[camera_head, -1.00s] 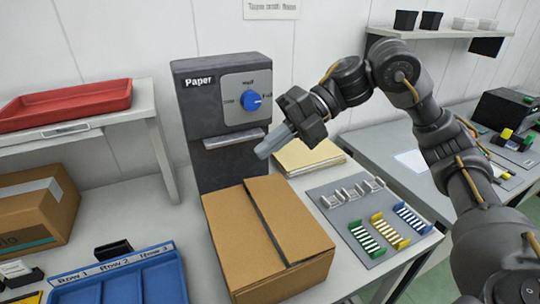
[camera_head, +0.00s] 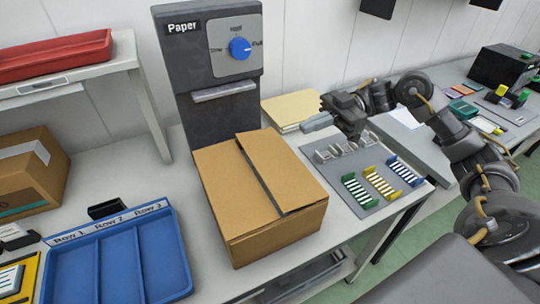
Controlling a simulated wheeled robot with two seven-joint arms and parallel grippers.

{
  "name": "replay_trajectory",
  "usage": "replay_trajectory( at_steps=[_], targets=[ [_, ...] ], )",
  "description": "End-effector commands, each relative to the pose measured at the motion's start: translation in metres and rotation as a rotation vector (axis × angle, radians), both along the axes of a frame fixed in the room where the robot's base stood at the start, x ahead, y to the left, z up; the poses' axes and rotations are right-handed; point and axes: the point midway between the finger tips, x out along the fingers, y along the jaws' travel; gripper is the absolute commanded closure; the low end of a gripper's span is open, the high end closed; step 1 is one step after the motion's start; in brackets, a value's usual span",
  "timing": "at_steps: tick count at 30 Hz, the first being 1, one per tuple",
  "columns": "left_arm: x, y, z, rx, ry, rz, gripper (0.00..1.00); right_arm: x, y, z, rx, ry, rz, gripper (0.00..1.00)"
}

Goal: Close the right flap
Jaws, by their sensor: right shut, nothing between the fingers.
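The cardboard box (camera_head: 275,232) stands on the white table in front of the paper dispenser. Its right flap (camera_head: 281,166) lies across the right part of the top, looking flat or nearly flat. Its left flap (camera_head: 228,180) covers the left part. A narrow dark gap runs along the seam between them. My right gripper (camera_head: 307,124) is shut and empty, behind and to the right of the box, apart from it. Its fingers point left, in front of the stack of tan sheets. My left gripper is not in view.
The grey paper dispenser (camera_head: 216,112) with a blue knob stands behind the box. A grey mat (camera_head: 335,177) with clips and coloured racks lies to its right. A blue tray (camera_head: 120,268) sits at the left. Another box (camera_head: 28,178) stands under the red tray's shelf.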

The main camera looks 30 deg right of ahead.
Motion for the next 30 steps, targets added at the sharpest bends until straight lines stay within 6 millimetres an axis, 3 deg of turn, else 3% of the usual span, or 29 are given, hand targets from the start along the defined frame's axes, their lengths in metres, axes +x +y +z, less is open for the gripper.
replay_trajectory(
  at_steps=[10,17,24,30],
  targets=[
    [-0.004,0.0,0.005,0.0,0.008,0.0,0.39,0.0,0.013,0.0,0.001,0.03,0.002,1.0],
    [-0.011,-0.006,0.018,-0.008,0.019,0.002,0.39,0.0,0.056,-0.003,0.002,0.029,0.004,1.0],
    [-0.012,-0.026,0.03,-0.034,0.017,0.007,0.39,0.001,0.103,-0.009,0.002,0.028,0.002,1.0],
    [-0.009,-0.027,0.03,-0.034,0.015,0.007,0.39,0.002,0.104,-0.04,0.0,0.032,-0.002,1.0]
  ],
)
